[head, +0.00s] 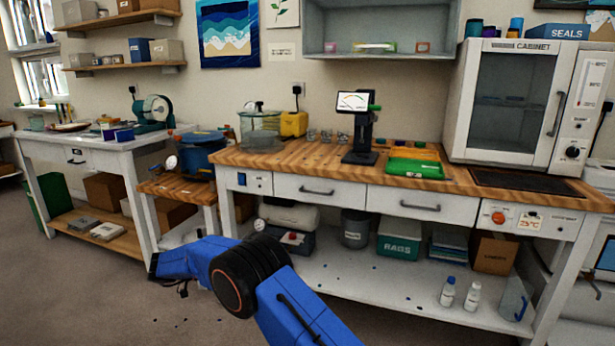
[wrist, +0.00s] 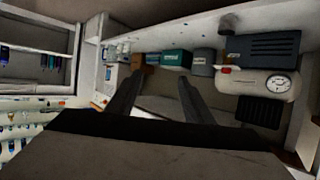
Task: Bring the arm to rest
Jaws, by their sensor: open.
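My blue arm with a black joint reaches up from the bottom middle of the head view, bent to the left, in front of the workbench. The end of the arm is at the left, by the small wooden side table, and its fingers are not clear there. In the wrist view my gripper (wrist: 155,90) shows as two dark fingers spread apart with nothing between them. Beyond the fingers is the bench's lower shelf, tilted in that view. The gripper is open and touches nothing that I can see.
The wooden workbench (head: 445,187) stands ahead, with a white cabinet (head: 510,100) on it at the right. A green RAGS box (head: 397,247) and two white bottles (head: 460,294) are on its lower shelf. A side table (head: 178,188) stands left.

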